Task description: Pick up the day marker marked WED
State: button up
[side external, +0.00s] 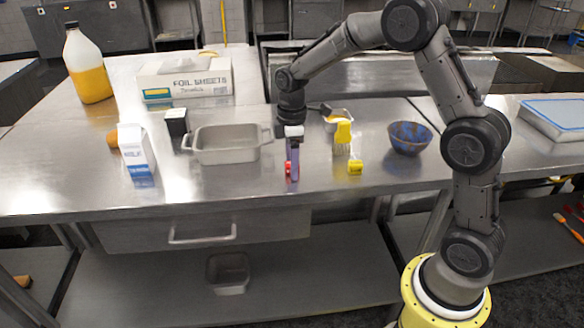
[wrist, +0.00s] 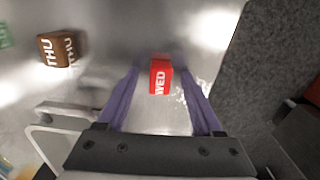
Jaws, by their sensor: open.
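The red day marker marked WED (wrist: 160,77) lies on the metal table, seen from above in the wrist view. In the side external view the red marker (side external: 288,168) shows at the edge of my gripper's fingers. My gripper (wrist: 166,88) is open, with its two purple fingers on either side of the marker in the wrist view. In the side external view my gripper (side external: 292,170) points down at the table. I cannot tell how far the fingertips are above the table.
A brown THU marker (wrist: 57,49) lies to the left in the wrist view. A metal pan (side external: 228,157), a milk carton (side external: 137,151) and a black box-like item (side external: 176,123) stand left of my gripper. A yellow marker (side external: 355,167) and a blue bowl (side external: 408,138) are to its right.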

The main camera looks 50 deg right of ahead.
grip_shut()
jog(key=shift+r, duration=0.1)
dwell(0.3)
